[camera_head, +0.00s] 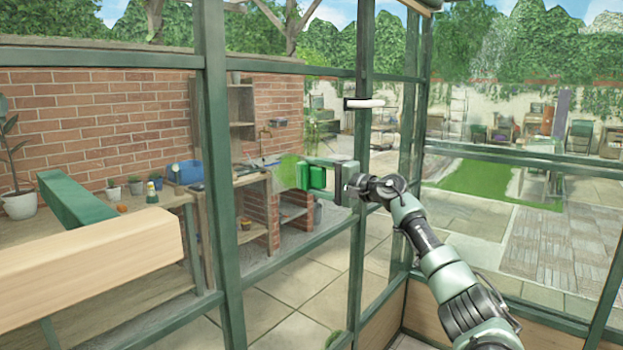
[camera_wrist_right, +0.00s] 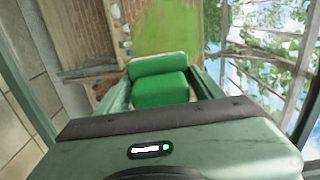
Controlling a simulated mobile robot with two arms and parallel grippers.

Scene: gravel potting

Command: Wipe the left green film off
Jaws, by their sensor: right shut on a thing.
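A pale green film patch (camera_head: 290,168) shows on the glass in the middle of the head view, just left of my right gripper. In the right wrist view a green film (camera_wrist_right: 165,28) shows beyond the pad. My right gripper (camera_head: 318,178) is shut on a green wiping pad (camera_head: 309,180). The pad (camera_wrist_right: 160,88) sits between the fingers in the wrist view, facing the film. I cannot tell whether the pad touches the glass. Part of the film may be hidden behind the pad. My left gripper is not in view.
Green frame posts (camera_head: 215,150) divide the glass. A white handle-like bar (camera_head: 365,103) is above my right gripper. A pale wooden beam (camera_head: 90,262) crosses the near left. Beyond the glass are a wooden bench with small pots, a brick wall (camera_head: 110,110) and open paving.

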